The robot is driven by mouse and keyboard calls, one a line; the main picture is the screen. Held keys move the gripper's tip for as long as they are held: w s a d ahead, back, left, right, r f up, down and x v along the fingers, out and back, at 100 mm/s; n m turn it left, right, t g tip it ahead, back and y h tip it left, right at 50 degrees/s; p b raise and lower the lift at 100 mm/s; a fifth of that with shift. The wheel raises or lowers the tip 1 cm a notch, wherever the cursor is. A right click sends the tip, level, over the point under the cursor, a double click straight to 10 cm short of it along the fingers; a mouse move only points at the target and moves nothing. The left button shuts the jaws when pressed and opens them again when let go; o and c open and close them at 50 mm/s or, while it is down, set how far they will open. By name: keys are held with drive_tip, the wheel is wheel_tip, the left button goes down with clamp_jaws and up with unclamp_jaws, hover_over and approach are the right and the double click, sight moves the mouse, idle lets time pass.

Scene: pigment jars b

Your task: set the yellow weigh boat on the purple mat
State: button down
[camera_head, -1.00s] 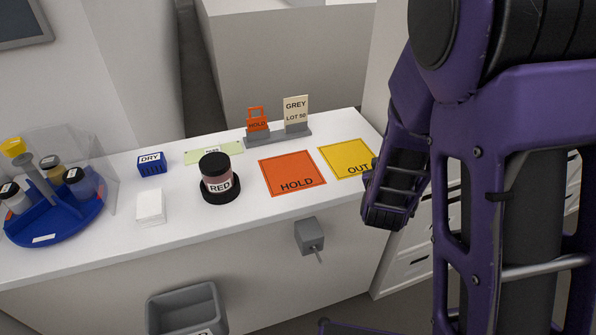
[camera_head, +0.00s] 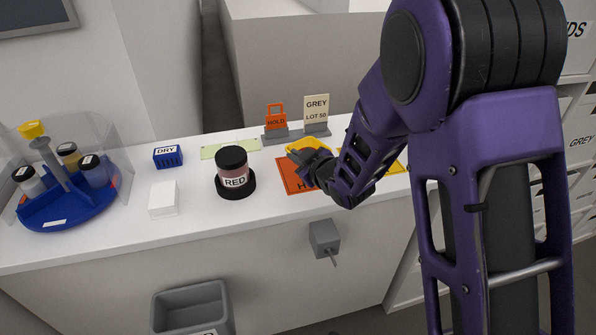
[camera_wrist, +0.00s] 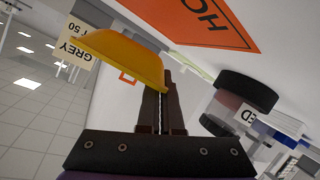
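My gripper (camera_head: 312,160) is over the orange HOLD mat (camera_head: 287,181), partly hidden by my arm in the head view. A yellow weigh boat (camera_head: 303,145) is at its fingertips. In the wrist view the boat (camera_wrist: 128,58) is a shallow yellow tray, its right end at the tips of my gripper (camera_wrist: 166,85). The fingers are close together and look shut on its edge, holding it above the counter. No purple mat shows in either view.
A RED-labelled jar (camera_head: 234,175) stands on a black base left of the orange mat. The yellow OUT mat (camera_head: 393,167) is mostly behind my arm. GREY (camera_head: 316,110) and HOLD (camera_head: 276,120) signs stand behind. A blue carousel (camera_head: 75,205) with jars is at the left.

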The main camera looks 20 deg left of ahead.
sight(296, 177)
drive_tip(key=shift+f+b, duration=0.3)
drive_tip(key=shift+f, duration=1.7)
drive_tip(key=shift+f, duration=0.1)
drive_tip(key=c, duration=1.1)
unclamp_jaws()
